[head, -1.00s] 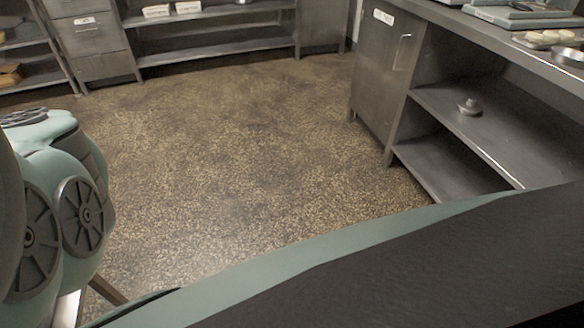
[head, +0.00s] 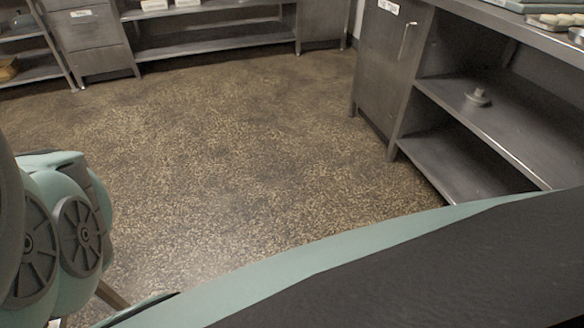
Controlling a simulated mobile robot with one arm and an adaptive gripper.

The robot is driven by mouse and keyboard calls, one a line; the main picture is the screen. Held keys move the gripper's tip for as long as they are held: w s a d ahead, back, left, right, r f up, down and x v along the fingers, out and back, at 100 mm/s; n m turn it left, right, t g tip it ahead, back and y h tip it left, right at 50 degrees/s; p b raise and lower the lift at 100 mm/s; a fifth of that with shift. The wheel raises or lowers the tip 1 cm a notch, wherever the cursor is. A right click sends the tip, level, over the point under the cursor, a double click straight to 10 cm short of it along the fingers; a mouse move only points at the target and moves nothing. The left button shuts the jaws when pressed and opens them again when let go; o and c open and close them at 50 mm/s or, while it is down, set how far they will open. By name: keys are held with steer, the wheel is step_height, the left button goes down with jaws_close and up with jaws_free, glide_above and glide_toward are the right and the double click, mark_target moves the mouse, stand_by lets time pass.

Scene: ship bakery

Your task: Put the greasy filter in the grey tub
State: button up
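Neither the greasy filter nor a grey tub can be made out in the head view. My gripper is out of view. Only links of my arm show at the left edge, and part of my own body covers the bottom right.
Speckled floor (head: 220,170) lies clear across the middle. At right is a steel counter with a cabinet door (head: 385,65) and open shelves; a small grey knobbed object (head: 478,98) sits on the upper shelf. Steel drawers (head: 88,40) and low shelving (head: 215,47) stand along the back.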

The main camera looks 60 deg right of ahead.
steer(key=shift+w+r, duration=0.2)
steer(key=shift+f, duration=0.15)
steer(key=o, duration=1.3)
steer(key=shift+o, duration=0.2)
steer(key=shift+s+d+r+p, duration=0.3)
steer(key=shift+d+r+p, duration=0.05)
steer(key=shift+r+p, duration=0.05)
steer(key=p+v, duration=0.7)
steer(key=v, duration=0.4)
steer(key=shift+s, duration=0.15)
